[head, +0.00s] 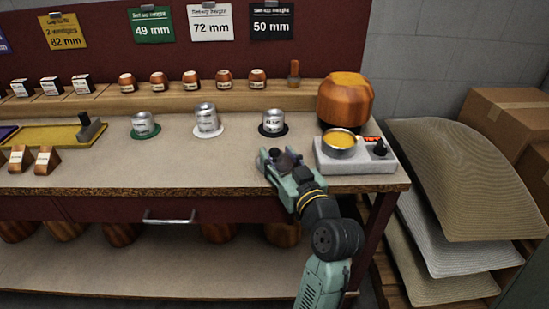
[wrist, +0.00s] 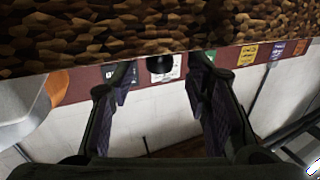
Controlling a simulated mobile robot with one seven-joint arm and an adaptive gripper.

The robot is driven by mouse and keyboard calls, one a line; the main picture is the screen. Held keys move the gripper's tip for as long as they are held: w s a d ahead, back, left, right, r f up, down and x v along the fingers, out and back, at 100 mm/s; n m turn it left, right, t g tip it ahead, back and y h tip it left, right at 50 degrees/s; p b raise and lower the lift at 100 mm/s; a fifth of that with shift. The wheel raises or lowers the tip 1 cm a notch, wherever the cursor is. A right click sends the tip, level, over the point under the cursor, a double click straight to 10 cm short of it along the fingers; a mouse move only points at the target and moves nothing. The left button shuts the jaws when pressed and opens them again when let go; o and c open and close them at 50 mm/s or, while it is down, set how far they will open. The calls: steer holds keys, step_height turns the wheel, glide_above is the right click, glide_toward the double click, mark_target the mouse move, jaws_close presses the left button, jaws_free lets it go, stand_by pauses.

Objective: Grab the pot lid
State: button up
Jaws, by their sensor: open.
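No pot lid stands out clearly. A metal pot (head: 339,147) with yellow-orange contents, open on top, sits on a light grey block (head: 352,166) at the right end of the bench. A black knob-like thing (head: 380,148) stands at the block's right side; I cannot tell whether it belongs to a lid. My gripper (head: 277,158) is at the bench's front edge, left of the block and apart from the pot. In the wrist view my gripper (wrist: 160,80) has its fingers wide apart with nothing held. A small dark round thing (wrist: 160,64) shows beyond them.
A large wooden hat block (head: 345,98) stands behind the pot. Metal cans stand on green, white and black discs, the nearest on the black disc (head: 273,131). A yellow tray (head: 45,135) lies at left. Stacked sacks (head: 465,180) are at right.

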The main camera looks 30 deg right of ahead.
mark_target(276, 154)
steer(key=shift+w+d, duration=0.15)
steer(key=shift+w, duration=0.6)
steer(key=shift+w+d, duration=0.1)
steer(key=shift+w, duration=0.65)
steer(key=shift+c, duration=0.3)
jaws_close()
